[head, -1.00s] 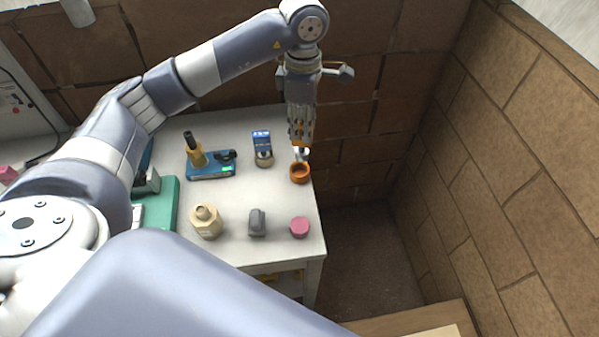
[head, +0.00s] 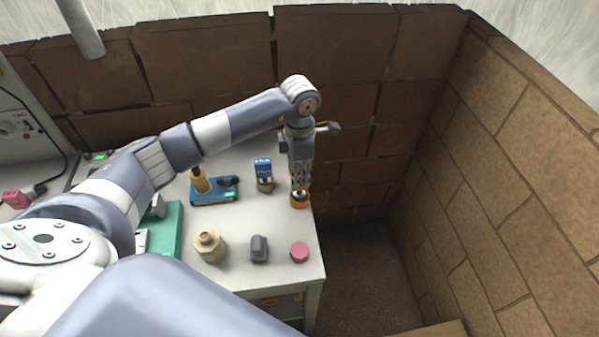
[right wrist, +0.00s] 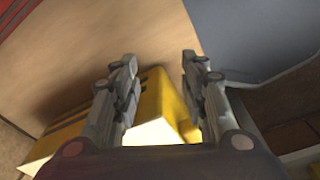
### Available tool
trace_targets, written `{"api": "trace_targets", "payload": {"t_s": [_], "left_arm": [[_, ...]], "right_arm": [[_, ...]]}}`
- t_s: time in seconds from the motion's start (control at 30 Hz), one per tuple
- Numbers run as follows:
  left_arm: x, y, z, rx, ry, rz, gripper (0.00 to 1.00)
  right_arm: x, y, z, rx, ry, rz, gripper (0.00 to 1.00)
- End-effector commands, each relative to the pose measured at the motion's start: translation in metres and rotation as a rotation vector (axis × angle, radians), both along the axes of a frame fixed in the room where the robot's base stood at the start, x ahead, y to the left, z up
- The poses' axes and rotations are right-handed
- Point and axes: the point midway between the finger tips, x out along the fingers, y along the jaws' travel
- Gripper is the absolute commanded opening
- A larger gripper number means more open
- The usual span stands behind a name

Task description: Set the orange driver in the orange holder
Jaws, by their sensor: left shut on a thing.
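The orange holder (head: 300,203) is a small round ring at the right edge of the white table. My left gripper (head: 300,182) points down directly above it and is shut on the orange driver (head: 299,194). Only the driver's shiny metal part shows clearly, at the holder's opening; the fingers hide most of its orange part. I cannot tell how deep it sits in the holder. My right gripper (right wrist: 160,92) shows in the right wrist view, its fingers apart with nothing held between them.
A blue device (head: 263,172) stands left of the holder. A blue stand with a yellow part (head: 214,190), a beige jar (head: 209,246), a grey piece (head: 259,248) and a pink disc (head: 300,252) are on the table. A brown wall is behind. A yellow object (right wrist: 150,120) lies beyond the right fingers.

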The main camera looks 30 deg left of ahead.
Motion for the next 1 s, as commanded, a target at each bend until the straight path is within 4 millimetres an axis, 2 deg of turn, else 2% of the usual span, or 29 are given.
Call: {"api": "trace_targets", "payload": {"t_s": [0.1,0.43,0.47,0.53,1.0], "left_arm": [[0.000,-0.001,-0.011,-0.001,0.000,0.000,0.00],[0.000,0.000,-0.016,-0.001,-0.002,-0.001,0.00],[0.000,0.000,-0.016,-0.001,-0.002,-0.001,0.25],[0.000,0.000,-0.015,-0.002,-0.001,-0.001,0.41],[0.001,0.000,-0.009,0.000,-0.003,-0.001,0.43]], "right_arm": [[0.000,0.000,0.007,0.000,0.000,0.000,0.40],[0.000,0.000,0.000,0.000,0.000,0.000,0.40],[0.000,0.000,0.000,0.000,0.000,0.000,0.40],[0.000,0.000,0.002,0.000,0.001,0.000,0.40],[0.000,0.000,0.004,0.000,0.000,0.000,0.40]]}}
